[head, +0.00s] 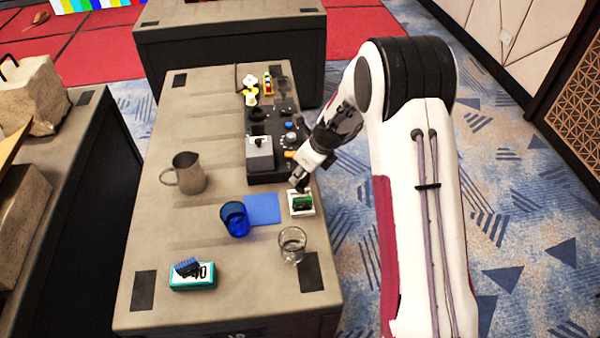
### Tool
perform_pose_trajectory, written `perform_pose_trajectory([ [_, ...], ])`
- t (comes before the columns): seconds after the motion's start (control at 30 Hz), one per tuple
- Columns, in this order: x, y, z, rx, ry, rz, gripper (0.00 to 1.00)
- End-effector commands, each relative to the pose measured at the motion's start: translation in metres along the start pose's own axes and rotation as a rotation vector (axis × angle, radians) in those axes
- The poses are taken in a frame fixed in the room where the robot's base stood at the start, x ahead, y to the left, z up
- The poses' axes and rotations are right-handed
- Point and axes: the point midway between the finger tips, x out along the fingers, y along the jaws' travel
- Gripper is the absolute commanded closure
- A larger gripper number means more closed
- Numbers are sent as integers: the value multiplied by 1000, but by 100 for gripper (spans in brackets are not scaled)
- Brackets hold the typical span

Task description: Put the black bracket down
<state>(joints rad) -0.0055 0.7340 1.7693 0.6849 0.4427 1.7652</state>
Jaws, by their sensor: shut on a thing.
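My gripper (299,184) is at the right side of the table, just behind a small white tray (293,212) with a green block (302,202) in it. It points down and is shut on the black bracket, which is small and dark here and hard to tell apart from the dark fingers. I cannot tell whether the bracket touches anything below it.
A blue square (264,209), blue cup (235,219) and clear glass (292,245) stand close by. A black unit with a grey box (260,154) is behind. A metal pitcher (188,174) and teal box (193,281) are left. Bare table (175,225) lies between.

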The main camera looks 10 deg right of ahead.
Motion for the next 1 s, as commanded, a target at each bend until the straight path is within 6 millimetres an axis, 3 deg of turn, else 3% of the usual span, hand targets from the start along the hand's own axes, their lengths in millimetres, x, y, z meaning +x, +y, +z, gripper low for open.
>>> perform_pose_trajectory([
  [0.43, 8, 0, -3, 1, 0, 0, 100],
  [0.47, 8, 0, -4, 1, 0, 1, 78],
  [0.5, 8, 0, -4, 1, 0, 1, 68],
  [0.53, 8, 0, -3, 1, 0, 1, 64],
  [1.0, 5, 0, -2, -1, -1, 0, 64],
])
